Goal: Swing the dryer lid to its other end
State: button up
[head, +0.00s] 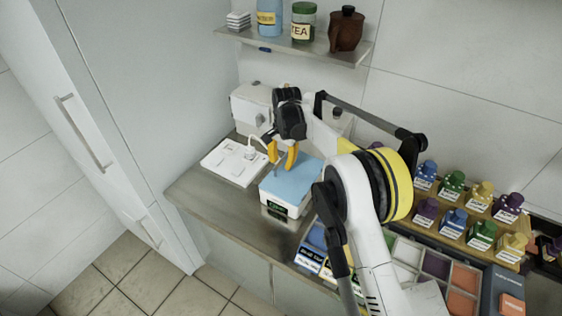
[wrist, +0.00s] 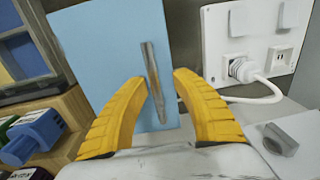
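The dryer appears to be the small white box (head: 283,207) with a green display on its front, standing on the counter. Its flat light-blue lid (head: 300,178) covers the top and looks closed in the head view. The lid also fills the middle of the wrist view (wrist: 95,50), with a slim grey bar handle (wrist: 151,70) on it. My gripper (head: 283,157) is above the lid's back-left part, fingers pointing down. Its yellow fingers (wrist: 160,82) are apart, with the handle between them. I cannot tell whether either finger touches the handle.
A white socket panel (head: 233,162) with a plugged-in white cable lies left of the dryer. Several coloured bottles (head: 480,195) stand in a rack at the right. A shelf (head: 290,45) with jars is above. The counter's front left (head: 215,200) is clear.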

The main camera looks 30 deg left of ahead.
notch_tip(320, 180, up, 12)
jog(key=shift+d, duration=0.4)
